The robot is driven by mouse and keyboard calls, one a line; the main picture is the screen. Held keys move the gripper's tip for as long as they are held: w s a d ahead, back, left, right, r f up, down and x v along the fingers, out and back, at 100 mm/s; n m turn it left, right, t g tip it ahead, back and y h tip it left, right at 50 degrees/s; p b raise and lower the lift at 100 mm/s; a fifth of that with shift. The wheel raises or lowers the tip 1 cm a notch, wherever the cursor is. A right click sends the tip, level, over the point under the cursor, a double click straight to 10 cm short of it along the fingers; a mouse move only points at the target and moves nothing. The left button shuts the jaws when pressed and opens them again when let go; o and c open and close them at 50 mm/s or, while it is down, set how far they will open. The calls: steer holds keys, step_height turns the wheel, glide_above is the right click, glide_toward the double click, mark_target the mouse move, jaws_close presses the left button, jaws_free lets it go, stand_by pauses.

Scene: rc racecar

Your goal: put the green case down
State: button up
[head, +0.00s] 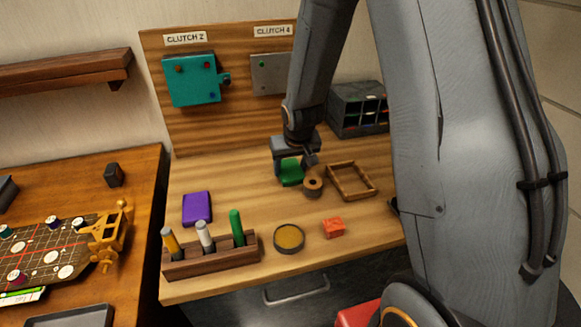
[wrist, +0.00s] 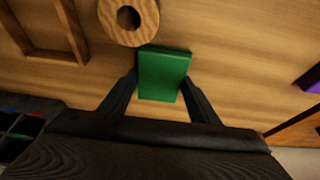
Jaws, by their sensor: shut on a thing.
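The green case (head: 291,173) is between the fingers of my gripper (head: 296,166), near the back middle of the workbench. In the wrist view the green case (wrist: 163,73) is a flat green block, with one dark finger of my gripper (wrist: 160,93) against each side. My gripper is shut on it. The case is low over the wooden bench top (head: 240,190); I cannot tell whether it touches the wood.
A wooden ring (head: 312,187) lies close beside the case, and also shows in the wrist view (wrist: 128,18). An empty wooden frame (head: 352,180) is to the right. A purple case (head: 197,208), pen rack (head: 211,260), round tin (head: 289,238) and orange block (head: 333,228) stand nearer. Bench is clear left of the gripper.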

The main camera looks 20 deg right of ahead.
steer(key=shift+f, duration=0.1)
steer(key=o, duration=1.1)
